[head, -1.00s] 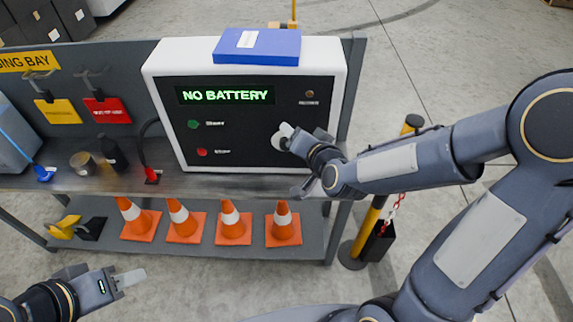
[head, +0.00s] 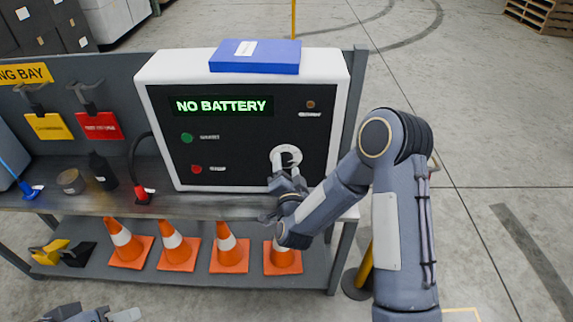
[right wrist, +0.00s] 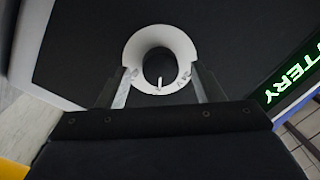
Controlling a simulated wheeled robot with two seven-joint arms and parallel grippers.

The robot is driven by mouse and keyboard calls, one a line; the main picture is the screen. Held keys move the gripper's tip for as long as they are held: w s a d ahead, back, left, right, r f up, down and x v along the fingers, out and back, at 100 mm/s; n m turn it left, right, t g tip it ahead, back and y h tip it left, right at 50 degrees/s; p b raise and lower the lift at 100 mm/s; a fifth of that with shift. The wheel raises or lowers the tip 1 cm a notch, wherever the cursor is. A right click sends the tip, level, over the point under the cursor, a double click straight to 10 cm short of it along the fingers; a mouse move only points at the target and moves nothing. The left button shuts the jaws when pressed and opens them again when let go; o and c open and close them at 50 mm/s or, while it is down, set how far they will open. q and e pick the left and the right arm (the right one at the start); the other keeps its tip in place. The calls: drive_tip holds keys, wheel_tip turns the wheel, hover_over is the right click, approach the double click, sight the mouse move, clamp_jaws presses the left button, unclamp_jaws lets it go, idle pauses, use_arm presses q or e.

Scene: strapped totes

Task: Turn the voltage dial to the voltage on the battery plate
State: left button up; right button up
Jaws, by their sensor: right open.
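The voltage dial, a dark knob with a white ring (head: 287,148), is at the right of the black panel of a white charger (head: 242,188). The charger's display (head: 221,106) reads "NO BATTERY". My right gripper (head: 285,162) is open at the dial and partly covers it. In the right wrist view its fingers reach to either side of the dial's knob (right wrist: 157,62), which has a small white pointer mark; contact cannot be told. My left gripper (head: 124,315) is at the bottom left edge, cut off. No battery plate is identifiable.
A blue box (head: 256,57) lies on top of the charger. Green (head: 187,138) and red (head: 196,169) buttons are left of the dial. Several orange cones (head: 229,253) stand on the lower shelf. A yellow post is right of the bench.

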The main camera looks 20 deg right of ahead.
drive_tip(key=shift+w+d, duration=0.15)
drive_tip(key=shift+w, duration=0.45)
drive_tip(key=c, duration=1)
drive_tip(key=shift+o, duration=0.2)
